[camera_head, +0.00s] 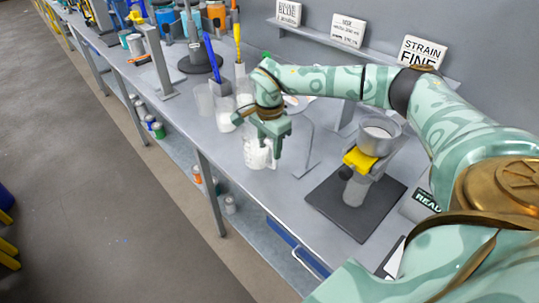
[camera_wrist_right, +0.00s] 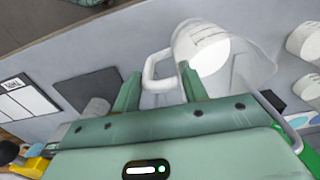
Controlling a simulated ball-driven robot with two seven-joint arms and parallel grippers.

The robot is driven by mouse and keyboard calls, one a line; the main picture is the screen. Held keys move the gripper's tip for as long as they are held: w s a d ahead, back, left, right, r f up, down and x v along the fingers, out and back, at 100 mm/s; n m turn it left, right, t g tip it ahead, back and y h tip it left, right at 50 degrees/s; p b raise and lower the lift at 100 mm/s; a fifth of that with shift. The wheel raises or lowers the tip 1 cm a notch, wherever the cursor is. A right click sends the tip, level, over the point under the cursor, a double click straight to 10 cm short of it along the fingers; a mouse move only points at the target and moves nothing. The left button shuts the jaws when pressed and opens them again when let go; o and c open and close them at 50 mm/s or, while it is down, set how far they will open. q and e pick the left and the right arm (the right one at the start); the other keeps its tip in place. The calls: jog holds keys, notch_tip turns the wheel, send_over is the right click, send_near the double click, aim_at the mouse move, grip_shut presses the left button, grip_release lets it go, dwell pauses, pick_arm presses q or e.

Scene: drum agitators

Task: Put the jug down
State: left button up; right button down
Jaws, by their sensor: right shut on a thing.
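The jug (camera_head: 256,155) is translucent with white contents, below my right gripper (camera_head: 273,130) over the grey bench in the head view. In the right wrist view the jug (camera_wrist_right: 232,62) has printed marks on its side, and its white handle (camera_wrist_right: 150,72) lies between the two fingers of my right gripper (camera_wrist_right: 160,88). That gripper is shut on the handle. The jug looks close to upright; I cannot tell whether its base touches the bench. My left gripper is not in view.
A stand with a yellow clamp and a metal cup (camera_head: 376,135) rises from a dark base plate (camera_head: 327,206) right of the jug. Clear beakers (camera_head: 204,99) stand to the left. The bench's front edge (camera_head: 203,150) is near. Bare bench (camera_head: 283,190) lies between jug and plate.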

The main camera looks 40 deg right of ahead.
jog(key=shift+w+d+f, duration=0.25)
jog(key=shift+d+f, duration=0.05)
jog(key=shift+f, duration=0.2)
notch_tip(320, 180, down, 3)
jog(key=shift+r+b, duration=0.1)
jog(key=shift+b, duration=0.2)
jog(key=c, duration=0.8)
grip_release()
jog(key=shift+f, duration=0.2)
jog(key=shift+o, duration=0.2)
notch_tip(320, 180, up, 12)
jog(key=shift+r+p, duration=0.2)
jog(key=shift+p, duration=0.75)
